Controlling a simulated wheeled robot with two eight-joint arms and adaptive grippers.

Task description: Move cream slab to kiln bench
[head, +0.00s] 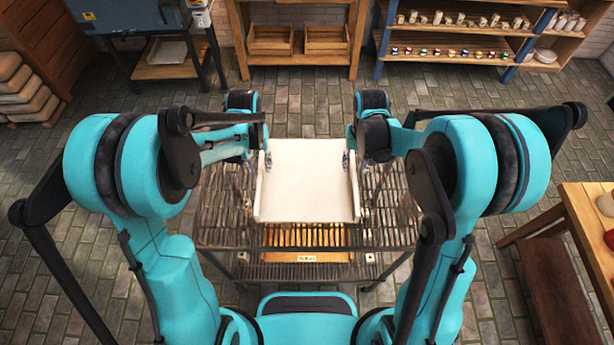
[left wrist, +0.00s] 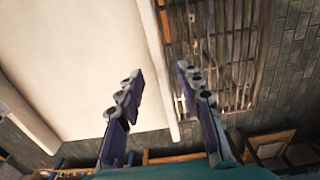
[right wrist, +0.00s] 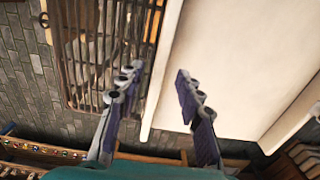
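The cream slab (head: 308,185) is a flat pale board with a raised rim along each side. It lies level over a dark slatted metal rack (head: 225,205); I cannot tell if it touches the slats. My left gripper (head: 262,160) is at its left rim and my right gripper (head: 349,160) at its right rim. In the left wrist view the slab (left wrist: 80,60) has its rim between the spread fingers (left wrist: 160,80). In the right wrist view the slab (right wrist: 240,60) also has its rim between spread fingers (right wrist: 158,72). Both grippers look open, with gaps beside the rims. I cannot tell which thing is the kiln bench.
A wooden piece with a small unreadable label (head: 307,258) shows below the rack's front. Shelves with small pots (head: 460,50) stand at the back right, and a wooden rack with crates (head: 298,40) at the back. A wooden table (head: 585,215) is at right.

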